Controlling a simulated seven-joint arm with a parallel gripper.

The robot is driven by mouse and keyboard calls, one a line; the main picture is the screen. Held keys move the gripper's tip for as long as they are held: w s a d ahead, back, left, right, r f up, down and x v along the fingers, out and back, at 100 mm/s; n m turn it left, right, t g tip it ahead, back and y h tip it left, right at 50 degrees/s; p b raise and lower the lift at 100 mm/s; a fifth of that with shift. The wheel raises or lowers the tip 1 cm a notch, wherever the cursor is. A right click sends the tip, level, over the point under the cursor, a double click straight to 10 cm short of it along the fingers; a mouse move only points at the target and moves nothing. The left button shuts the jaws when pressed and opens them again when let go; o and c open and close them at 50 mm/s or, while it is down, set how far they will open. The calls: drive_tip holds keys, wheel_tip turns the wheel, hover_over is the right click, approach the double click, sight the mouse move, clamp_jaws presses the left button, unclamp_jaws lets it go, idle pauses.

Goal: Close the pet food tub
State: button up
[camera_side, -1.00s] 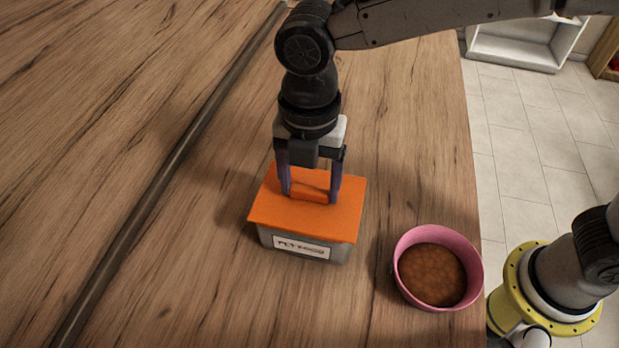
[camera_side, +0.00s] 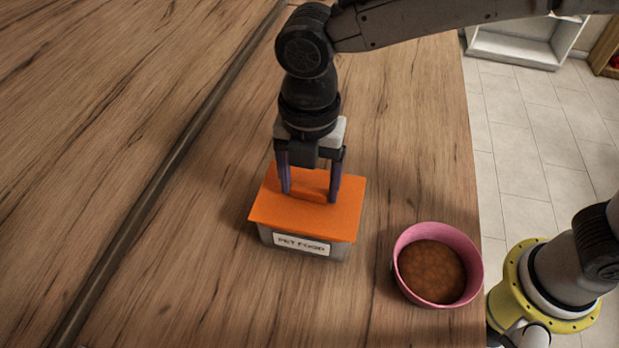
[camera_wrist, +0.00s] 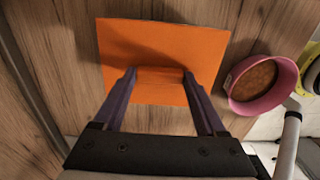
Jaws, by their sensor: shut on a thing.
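The pet food tub (camera_side: 322,252) is a grey box with a white "PET FOOD" label, standing on the wooden worktop. Its orange lid (camera_side: 330,218) lies over the top of the tub and overhangs its front edge. Whether the lid is seated all round cannot be told. My gripper (camera_side: 309,195) points down from above, its two purple fingers shut on the lid's raised orange handle. In the wrist view the lid (camera_wrist: 150,45) fills the space ahead of the fingers (camera_wrist: 160,80) and hides the tub.
A pink bowl (camera_side: 464,246) of brown food stands to the right of the tub, near the worktop's right edge; it also shows in the wrist view (camera_wrist: 262,102). A dark seam strip (camera_side: 165,165) runs along the left. The wood between is clear.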

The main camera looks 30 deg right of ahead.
idle(0.4)
drive_tip(key=o, duration=1.3)
drive_tip(key=shift+c, duration=0.2)
drive_tip(key=shift+r, duration=0.1)
drive_tip(key=shift+r, duration=3.35)
drive_tip(key=shift+c, duration=0.3)
clamp_jaws()
drive_tip(key=shift+f, duration=2.9)
